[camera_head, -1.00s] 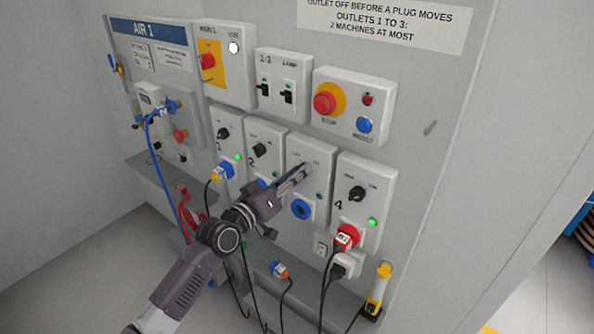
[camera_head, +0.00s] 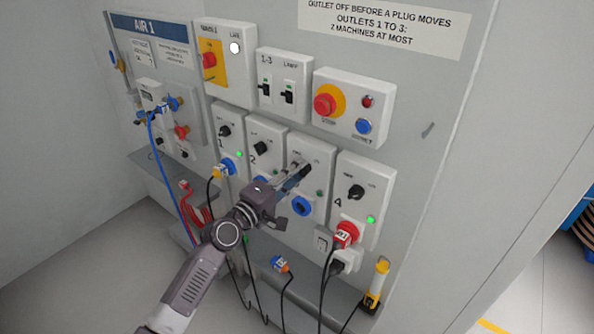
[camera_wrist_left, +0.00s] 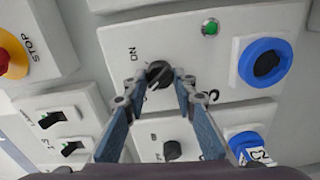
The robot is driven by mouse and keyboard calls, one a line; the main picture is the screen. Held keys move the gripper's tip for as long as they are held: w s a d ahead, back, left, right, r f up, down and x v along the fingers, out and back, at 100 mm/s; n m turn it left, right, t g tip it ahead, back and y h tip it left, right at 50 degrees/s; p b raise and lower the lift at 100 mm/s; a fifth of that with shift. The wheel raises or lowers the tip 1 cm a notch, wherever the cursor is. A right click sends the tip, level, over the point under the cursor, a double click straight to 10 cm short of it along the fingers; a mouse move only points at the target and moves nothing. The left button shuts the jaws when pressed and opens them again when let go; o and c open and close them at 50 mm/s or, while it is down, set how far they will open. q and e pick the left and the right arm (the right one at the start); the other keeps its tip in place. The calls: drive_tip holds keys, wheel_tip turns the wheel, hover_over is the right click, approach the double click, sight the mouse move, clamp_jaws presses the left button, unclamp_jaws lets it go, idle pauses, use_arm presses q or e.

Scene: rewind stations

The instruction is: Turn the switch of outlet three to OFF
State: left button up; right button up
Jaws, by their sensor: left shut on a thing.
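The outlet three box (camera_head: 322,160) is the pale panel between outlets two and four. Its dark rotary switch (camera_wrist_left: 158,73) shows between my fingertips in the left wrist view, with ON lettered at its upper left. The switch's pointer is partly covered, so I cannot tell its setting. My left gripper (camera_head: 301,172) reaches the box from the lower left and is shut on the switch; it also shows in the left wrist view (camera_wrist_left: 158,80). The green lamp (camera_wrist_left: 210,27) looks dim in the head view. The blue socket (camera_wrist_left: 265,62) below is empty. My right gripper is not in view.
Outlet two's switch (camera_head: 260,148) is close by on the left, outlet four's switch (camera_head: 356,192) on the right. The red stop button (camera_head: 326,102) is above. A red plug (camera_head: 346,234) sits in outlet four. Cables hang below.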

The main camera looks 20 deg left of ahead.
use_arm(q)
drive_tip(key=shift+n, duration=0.7)
drive_tip(key=o, duration=1.2)
drive_tip(key=shift+c, duration=0.2)
drive_tip(key=v, duration=1.2)
